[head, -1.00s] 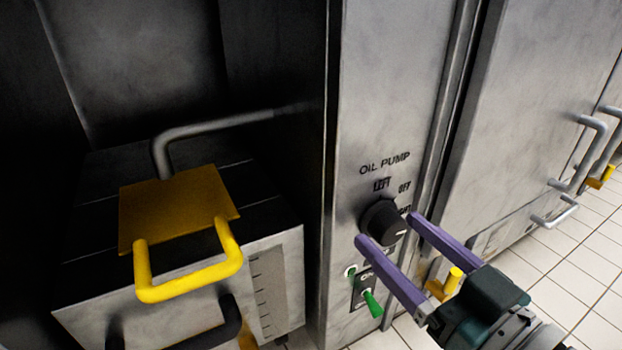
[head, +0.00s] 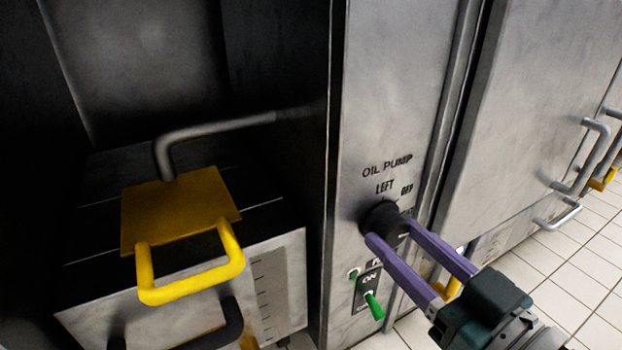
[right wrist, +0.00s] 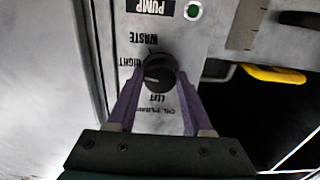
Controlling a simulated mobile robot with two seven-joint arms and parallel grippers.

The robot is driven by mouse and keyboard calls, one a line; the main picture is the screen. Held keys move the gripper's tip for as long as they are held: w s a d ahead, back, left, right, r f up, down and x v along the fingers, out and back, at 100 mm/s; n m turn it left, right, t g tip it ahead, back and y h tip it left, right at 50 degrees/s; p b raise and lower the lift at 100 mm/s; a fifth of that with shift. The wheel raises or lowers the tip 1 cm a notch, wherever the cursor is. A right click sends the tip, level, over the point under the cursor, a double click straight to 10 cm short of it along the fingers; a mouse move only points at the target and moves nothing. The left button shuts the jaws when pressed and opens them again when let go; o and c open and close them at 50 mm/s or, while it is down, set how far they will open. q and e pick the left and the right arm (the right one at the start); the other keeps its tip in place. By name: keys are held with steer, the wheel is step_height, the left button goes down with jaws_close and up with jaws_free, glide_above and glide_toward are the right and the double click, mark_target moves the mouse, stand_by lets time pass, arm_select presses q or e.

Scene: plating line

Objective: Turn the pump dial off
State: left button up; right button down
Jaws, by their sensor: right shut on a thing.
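The pump dial (head: 379,217) is a round black knob on a steel panel, under the words OIL PUMP, with LEFT and OFF printed above it. My right gripper (head: 391,231) has its purple fingers on either side of the knob, shut on it. In the right wrist view the dial (right wrist: 160,70) sits between the fingertips, with WASTE, RIGHT and LEFT printed around it. A pale mark shows on the left part of its face there; I cannot tell exactly which label it points to. My left gripper is not in view.
A green toggle switch (head: 374,306) marked ON and a small green light (head: 354,273) are just below the dial. To the left is a fryer unit with a yellow handle (head: 190,284) and a bent pipe (head: 215,129). Steel doors with bar handles stand to the right.

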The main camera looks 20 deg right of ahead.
steer(key=shift+n+p, duration=0.5)
steer(key=shift+n, duration=0.5)
steer(key=shift+n+p, duration=0.45)
steer(key=shift+n, duration=0.75)
steer(key=n, duration=0.3)
steer(key=shift+d+n+p, duration=0.1)
steer(key=shift+n+p, duration=0.25)
steer(key=shift+n, duration=0.75)
steer(key=shift+c, duration=1.5)
jaws_free()
